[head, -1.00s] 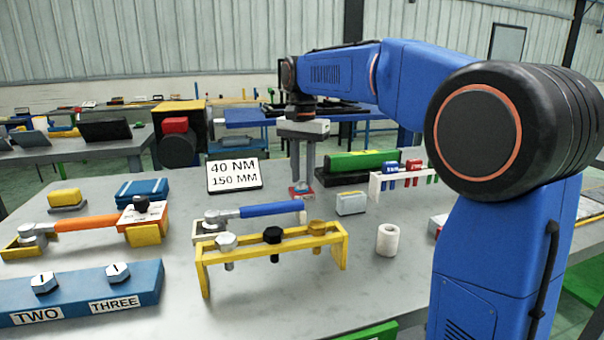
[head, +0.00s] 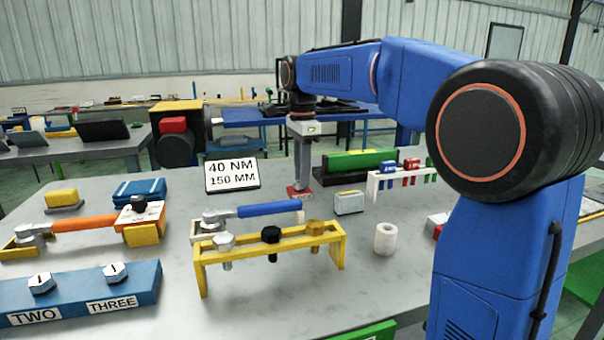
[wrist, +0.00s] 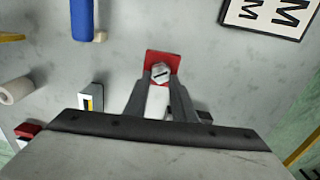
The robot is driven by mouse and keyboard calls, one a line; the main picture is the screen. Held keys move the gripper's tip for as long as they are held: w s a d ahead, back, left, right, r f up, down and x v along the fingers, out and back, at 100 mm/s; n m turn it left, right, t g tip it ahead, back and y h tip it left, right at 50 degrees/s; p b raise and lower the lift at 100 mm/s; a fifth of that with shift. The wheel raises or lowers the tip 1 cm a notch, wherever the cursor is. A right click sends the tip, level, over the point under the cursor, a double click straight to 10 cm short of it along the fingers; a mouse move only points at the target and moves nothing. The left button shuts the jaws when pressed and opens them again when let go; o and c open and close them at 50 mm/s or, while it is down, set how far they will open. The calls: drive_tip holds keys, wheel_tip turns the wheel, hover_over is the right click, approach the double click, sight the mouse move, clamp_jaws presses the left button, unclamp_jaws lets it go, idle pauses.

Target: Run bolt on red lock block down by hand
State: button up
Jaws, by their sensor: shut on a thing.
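The red lock block (head: 300,193) sits on the grey table behind the blue-handled wrench; it also shows in the wrist view (wrist: 163,55). A silver bolt (wrist: 160,72) with a dark mark across its head stands on the block. My gripper (wrist: 160,76) points down at the block with its two grey fingers on either side of the bolt head, shut on it. In the head view my gripper (head: 301,184) hides the bolt. How far the bolt is threaded in cannot be told.
A blue-handled wrench (head: 265,209) lies in front of the block. A yellow rack (head: 290,240) holds several bolts. A small grey box (head: 349,202) stands close right of my gripper, with a white roll (head: 386,238) nearer. The "40 NM 150 MM" sign (head: 233,174) stands left.

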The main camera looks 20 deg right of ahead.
drive_tip(key=shift+r+m, duration=0.1)
drive_tip(key=shift+m, duration=0.2)
drive_tip(key=o, duration=1.1)
drive_tip(key=shift+c, duration=0.2)
wheel_tip(320, 180, up, 17)
drive_tip(key=shift+r, duration=0.15)
drive_tip(key=shift+s, duration=0.15)
